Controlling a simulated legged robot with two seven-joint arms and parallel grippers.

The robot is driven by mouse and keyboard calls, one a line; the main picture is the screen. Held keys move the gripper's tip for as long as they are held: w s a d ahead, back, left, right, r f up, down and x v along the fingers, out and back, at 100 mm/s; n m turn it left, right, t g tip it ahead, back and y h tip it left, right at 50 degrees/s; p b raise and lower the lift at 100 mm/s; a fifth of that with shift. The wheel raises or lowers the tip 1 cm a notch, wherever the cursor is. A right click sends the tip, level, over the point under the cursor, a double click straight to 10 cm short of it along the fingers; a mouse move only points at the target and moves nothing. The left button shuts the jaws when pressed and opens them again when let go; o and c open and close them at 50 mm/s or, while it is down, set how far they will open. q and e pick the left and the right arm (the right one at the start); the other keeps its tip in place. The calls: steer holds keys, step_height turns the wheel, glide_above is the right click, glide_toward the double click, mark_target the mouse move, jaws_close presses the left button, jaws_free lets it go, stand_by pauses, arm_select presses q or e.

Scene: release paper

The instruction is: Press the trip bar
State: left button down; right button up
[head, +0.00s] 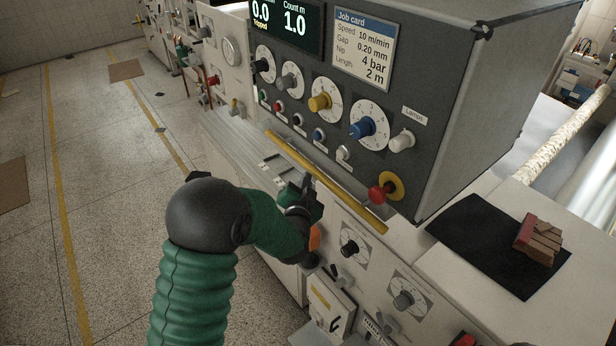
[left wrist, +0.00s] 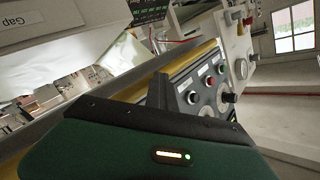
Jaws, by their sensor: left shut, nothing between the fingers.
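The trip bar is a long yellow bar (head: 340,194) along the front lower edge of the grey control cabinet. It also shows in the left wrist view as a yellow strip (left wrist: 197,54) running diagonally behind my fingers. My left gripper (head: 304,184) is shut and empty, close to the front side of the bar near its middle. Its dark fingers (left wrist: 160,90) show in the left wrist view, with the tips near the bar. I cannot tell whether they touch it. The display (head: 287,22) reads 0.0 with "Tripped" below. My right gripper is not in view.
The cabinet front carries several dials and knobs, plus a red mushroom button (head: 380,192) near the bar's right end. More knobs sit on the panel below. A black mat (head: 485,240) with wooden blocks (head: 538,240) lies at right. The floor at left is open.

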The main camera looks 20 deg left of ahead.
arm_select(q)
steer(key=shift+s+r, duration=0.2)
steer(key=shift+s, duration=0.85)
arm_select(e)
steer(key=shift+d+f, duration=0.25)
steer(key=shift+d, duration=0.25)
arm_select(q)
steer(key=s+a, duration=0.1)
steer(key=s, duration=0.1)
steer(key=s+a+b, duration=0.1)
steer(key=s+a, duration=0.1)
steer(key=shift+s, duration=0.2)
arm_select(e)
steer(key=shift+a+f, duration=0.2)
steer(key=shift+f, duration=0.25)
arm_select(q)
steer(key=shift+f, duration=0.1)
